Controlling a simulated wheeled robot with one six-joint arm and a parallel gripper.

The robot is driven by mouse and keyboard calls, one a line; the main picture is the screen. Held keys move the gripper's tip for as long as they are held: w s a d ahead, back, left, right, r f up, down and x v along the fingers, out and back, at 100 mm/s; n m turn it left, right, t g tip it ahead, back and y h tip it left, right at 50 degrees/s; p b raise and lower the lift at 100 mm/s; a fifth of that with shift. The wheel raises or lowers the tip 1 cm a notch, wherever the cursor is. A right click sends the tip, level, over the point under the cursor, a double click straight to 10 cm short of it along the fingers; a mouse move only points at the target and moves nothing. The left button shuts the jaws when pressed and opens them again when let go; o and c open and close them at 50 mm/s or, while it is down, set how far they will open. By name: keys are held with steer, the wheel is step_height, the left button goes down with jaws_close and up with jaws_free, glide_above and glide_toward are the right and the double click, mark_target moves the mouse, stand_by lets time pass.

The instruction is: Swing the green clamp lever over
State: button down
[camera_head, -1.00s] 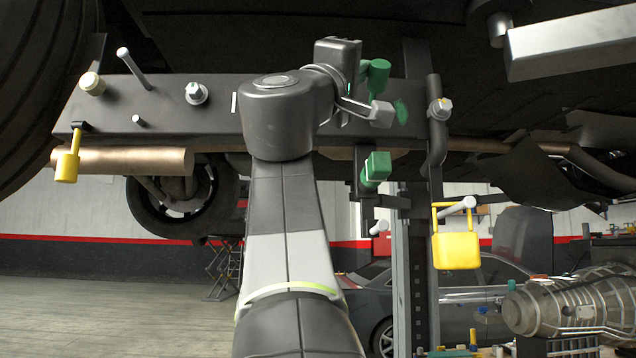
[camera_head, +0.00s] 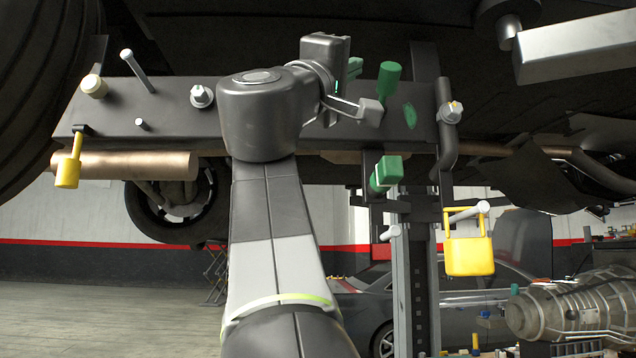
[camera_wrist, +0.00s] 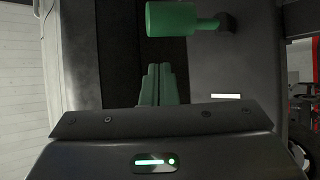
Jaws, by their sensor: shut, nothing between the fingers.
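The green clamp lever (camera_head: 389,80) stands up in front of the dark beam, its thick green handle at the top. In the wrist view the green handle (camera_wrist: 172,18) lies across the top, with a thinner stem running right to a dark pivot. My gripper (camera_head: 357,68) is left of the lever in the head view, with a small gap between. In the wrist view my gripper (camera_wrist: 158,68) has its greenish fingers together and empty, just below the handle in the picture. I cannot tell whether they touch it.
The dark beam (camera_head: 180,110) carries bolts and pins.

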steer(key=shift+s+a+f+b, duration=0.3)
steer(key=shift+a+f, duration=0.3)
steer(key=shift+f, duration=0.1)
steer(key=shift+s+a+f+b, duration=0.35)
steer(key=shift+a+f, duration=0.2)
steer(key=shift+f, duration=0.1)
steer(key=shift+s+a+f+b, duration=0.25)
steer(key=shift+s+a+f, duration=0.05)
steer(key=shift+a+f, duration=0.35)
steer(key=shift+d, duration=0.1)
